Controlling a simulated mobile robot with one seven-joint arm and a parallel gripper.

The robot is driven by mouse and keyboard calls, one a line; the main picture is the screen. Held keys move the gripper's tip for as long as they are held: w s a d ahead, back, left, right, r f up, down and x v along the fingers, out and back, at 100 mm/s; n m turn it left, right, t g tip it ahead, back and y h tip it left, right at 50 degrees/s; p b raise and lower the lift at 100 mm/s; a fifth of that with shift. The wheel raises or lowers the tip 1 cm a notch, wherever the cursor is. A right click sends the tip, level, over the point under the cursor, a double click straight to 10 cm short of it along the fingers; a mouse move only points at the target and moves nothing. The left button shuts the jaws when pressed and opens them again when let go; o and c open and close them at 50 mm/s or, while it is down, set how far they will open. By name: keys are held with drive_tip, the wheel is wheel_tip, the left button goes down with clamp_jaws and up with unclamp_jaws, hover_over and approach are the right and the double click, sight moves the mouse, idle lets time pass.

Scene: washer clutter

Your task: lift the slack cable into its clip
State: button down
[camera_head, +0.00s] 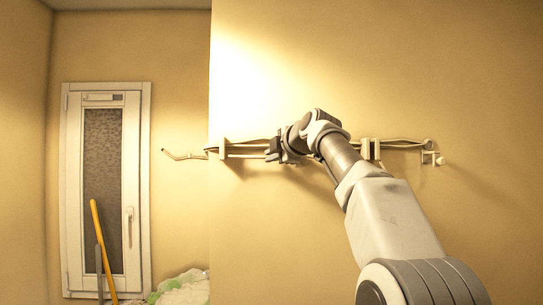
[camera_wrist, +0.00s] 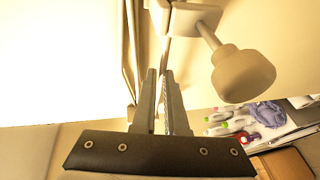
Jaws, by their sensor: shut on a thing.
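Cream-coloured cables (camera_head: 245,156) run sideways along the wall in the head view, through a left clip (camera_head: 222,148) and a middle clip (camera_head: 367,149). My gripper (camera_head: 273,150) is at the wall between these two clips, at the height of the cables. In the wrist view my gripper (camera_wrist: 161,74) has its fingers close together on a thin cable (camera_wrist: 166,52), which is mostly hidden between them. Another cable strand (camera_wrist: 131,60) passes just left of the fingers. A pale clip (camera_wrist: 185,18) with a round knob (camera_wrist: 243,76) is beyond the fingertips. I cannot tell which clip this is.
A fitting with a knob (camera_head: 440,160) sticks out from the wall at the right. A door (camera_head: 104,190), a yellow handle (camera_head: 101,245) and a pale green heap (camera_head: 182,289) are at the left. The wall below the cables is bare. Clutter (camera_wrist: 245,120) shows in the wrist view.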

drive_tip(key=shift+r, duration=0.2)
drive_tip(key=c, duration=0.9)
unclamp_jaws()
drive_tip(key=shift+f, duration=0.1)
drive_tip(key=shift+c, duration=0.2)
drive_tip(key=b+v, duration=0.7)
drive_tip(key=v, duration=1)
drive_tip(key=shift+s, duration=0.2)
